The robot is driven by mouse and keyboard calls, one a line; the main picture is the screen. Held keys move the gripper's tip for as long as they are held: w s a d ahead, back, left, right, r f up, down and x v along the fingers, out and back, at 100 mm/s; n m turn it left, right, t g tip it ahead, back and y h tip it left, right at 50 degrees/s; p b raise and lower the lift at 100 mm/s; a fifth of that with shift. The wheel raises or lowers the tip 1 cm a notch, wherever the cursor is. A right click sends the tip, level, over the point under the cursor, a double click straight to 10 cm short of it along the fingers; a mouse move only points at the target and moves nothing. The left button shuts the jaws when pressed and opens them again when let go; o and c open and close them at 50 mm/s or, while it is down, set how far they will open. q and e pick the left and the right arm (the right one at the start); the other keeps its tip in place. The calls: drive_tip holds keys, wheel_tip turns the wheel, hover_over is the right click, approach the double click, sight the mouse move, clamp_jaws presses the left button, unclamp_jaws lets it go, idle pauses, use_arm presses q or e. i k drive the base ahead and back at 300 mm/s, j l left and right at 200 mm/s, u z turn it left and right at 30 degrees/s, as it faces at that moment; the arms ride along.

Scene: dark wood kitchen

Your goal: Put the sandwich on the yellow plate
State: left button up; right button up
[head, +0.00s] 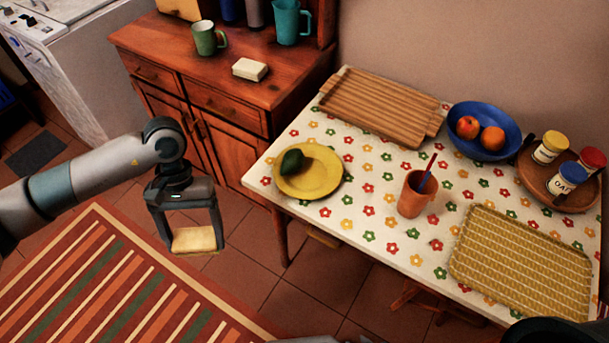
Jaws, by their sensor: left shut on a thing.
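The sandwich (194,239) is a pale, bread-coloured slab between the fingers of my left gripper (190,236), which is shut on it. The gripper holds it in the air over the floor, left of the table. The yellow plate (325,185) lies on the flowered table near its left corner, to the right of and beyond the gripper. A dark green avocado-like fruit (291,162) rests on the plate's left part. My right gripper is not in view.
The flowered table (365,235) also bears a wooden tray (385,105), a blue bowl (462,148) with fruit, an orange cup (413,196), a woven yellow tray (520,262) and a round tray (560,195) with jars. A wooden cabinet (235,115) stands behind my left gripper.

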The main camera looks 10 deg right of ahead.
sight(310, 183)
drive_tip(key=k+l, duration=0.15)
drive_tip(key=l, duration=0.25)
drive_tip(key=k+l, duration=0.15)
drive_tip(key=l, duration=0.2)
drive_tip(key=k+l, duration=0.1)
drive_tip(key=l, duration=0.3)
drive_tip(key=k+l, duration=0.15)
drive_tip(key=l, duration=0.2)
